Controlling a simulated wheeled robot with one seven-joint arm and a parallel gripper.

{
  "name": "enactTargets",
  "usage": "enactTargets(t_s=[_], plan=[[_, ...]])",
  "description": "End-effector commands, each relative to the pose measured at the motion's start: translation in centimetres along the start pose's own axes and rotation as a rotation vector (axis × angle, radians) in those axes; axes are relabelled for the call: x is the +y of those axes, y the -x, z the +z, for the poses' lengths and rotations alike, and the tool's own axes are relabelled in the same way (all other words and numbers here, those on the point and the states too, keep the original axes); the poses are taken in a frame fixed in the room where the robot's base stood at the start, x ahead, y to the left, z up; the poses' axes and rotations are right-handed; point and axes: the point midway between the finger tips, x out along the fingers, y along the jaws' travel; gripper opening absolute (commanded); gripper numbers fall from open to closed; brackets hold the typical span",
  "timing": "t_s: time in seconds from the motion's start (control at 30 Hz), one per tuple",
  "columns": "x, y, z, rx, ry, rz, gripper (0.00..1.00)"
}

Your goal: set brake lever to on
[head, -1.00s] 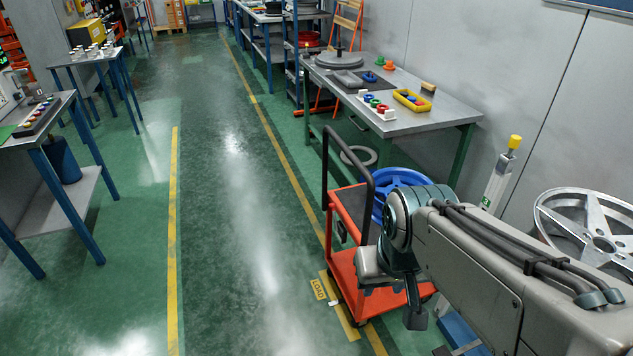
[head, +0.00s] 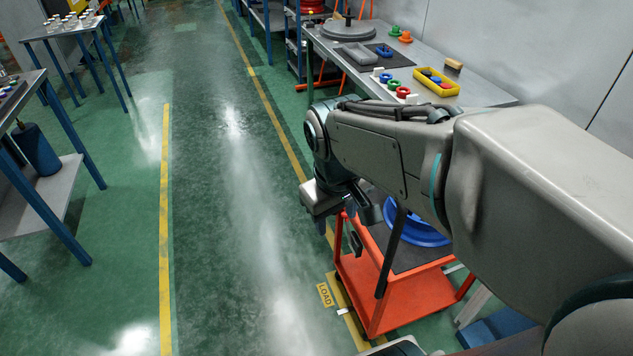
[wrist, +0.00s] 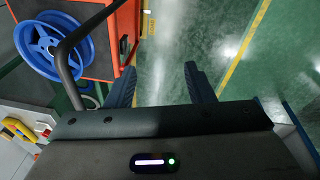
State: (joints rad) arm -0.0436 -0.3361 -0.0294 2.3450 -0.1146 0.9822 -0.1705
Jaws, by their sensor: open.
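The red trolley (head: 410,300) stands right of the yellow floor line, with a black push handle (head: 391,255). A small dark part (head: 355,241) on its left side may be the brake lever; its setting cannot be told. My gripper (head: 362,210) is above the trolley's left edge, close over that part, and is partly hidden by my wrist. In the wrist view, the open, empty fingers of my gripper (wrist: 160,85) are over green floor, beside the trolley (wrist: 103,42) and its handle (wrist: 70,62). A small dark part (wrist: 125,52) shows at the trolley's edge there.
A blue wheel (head: 418,226) lies on the trolley, partly behind my arm. A workbench (head: 470,92) with coloured parts and a yellow tray (head: 436,84) stands behind. A LOAD marking (head: 325,295) is on the floor. The aisle to the left is clear; blue-legged tables line its far side.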

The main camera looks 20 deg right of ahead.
Motion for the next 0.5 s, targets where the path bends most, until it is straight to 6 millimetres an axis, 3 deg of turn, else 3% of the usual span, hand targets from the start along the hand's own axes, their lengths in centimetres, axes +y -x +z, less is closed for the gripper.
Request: enactTargets(t_s=[0.03,0.27,0.5], plan=[[0.4,-2.4,-1.3,-0.041,0.083,0.018,0.48],[3.3,-8.3,-7.1,-0.237,0.467,0.107,0.48],[6.0,-15.7,-13.1,-0.481,0.835,0.181,0.48]])
